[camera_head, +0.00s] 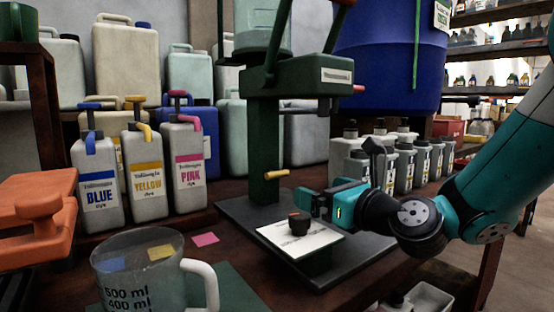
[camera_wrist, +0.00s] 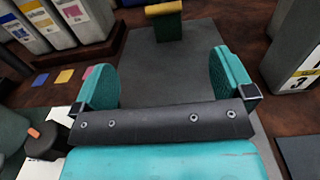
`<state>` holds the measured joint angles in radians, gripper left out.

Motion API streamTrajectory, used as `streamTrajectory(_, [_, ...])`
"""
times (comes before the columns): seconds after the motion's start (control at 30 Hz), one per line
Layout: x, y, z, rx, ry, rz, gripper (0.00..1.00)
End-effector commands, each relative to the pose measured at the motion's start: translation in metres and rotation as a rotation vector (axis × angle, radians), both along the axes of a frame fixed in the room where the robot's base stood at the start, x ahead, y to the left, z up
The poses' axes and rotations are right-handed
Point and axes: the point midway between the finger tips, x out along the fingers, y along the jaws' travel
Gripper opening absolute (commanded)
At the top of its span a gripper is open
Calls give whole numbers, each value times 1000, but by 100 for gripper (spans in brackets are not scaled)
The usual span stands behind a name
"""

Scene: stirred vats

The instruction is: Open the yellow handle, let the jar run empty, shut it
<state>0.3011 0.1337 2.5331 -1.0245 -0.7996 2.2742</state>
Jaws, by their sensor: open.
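The yellow handle (camera_head: 276,173) is a short bar low on the green stand (camera_head: 264,140). It lies roughly level and also shows at the top of the wrist view (camera_wrist: 163,8). A clear jar (camera_head: 262,28) sits at the top of the stand, cut by the picture's upper edge; its fill level is hard to tell. My gripper (camera_head: 312,204) is just right of and below the yellow handle, apart from it. In the wrist view my gripper (camera_wrist: 166,82) has its teal fingers wide apart with nothing between them, and the handle lies beyond them.
A clear measuring jug (camera_head: 138,275) stands at the front left. Blue, yellow and pink dye bottles (camera_head: 146,170) stand behind it. A white sheet with a dark knob (camera_head: 299,224) lies under my gripper on the dark base plate (camera_head: 240,215). Several grey bottles (camera_head: 405,165) stand right.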

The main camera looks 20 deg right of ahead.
Motion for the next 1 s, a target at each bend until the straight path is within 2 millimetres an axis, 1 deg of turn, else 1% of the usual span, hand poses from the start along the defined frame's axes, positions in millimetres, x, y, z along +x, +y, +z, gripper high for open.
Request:
streamTrajectory(0.03, [4, 1, 6, 4, 9, 0, 100])
streamTrajectory(0.2, [13, 1, 5, 7, 16, -20, 100])
streamTrajectory(0.53, [41, 9, 4, 6, 15, -22, 100])
streamTrajectory(0.57, [49, 12, 7, 3, 10, -19, 100])
streamTrajectory(0.7, [76, 21, 7, 1, 8, -20, 100])
streamTrajectory(1.0, [120, 35, 7, 3, 8, -21, 100])
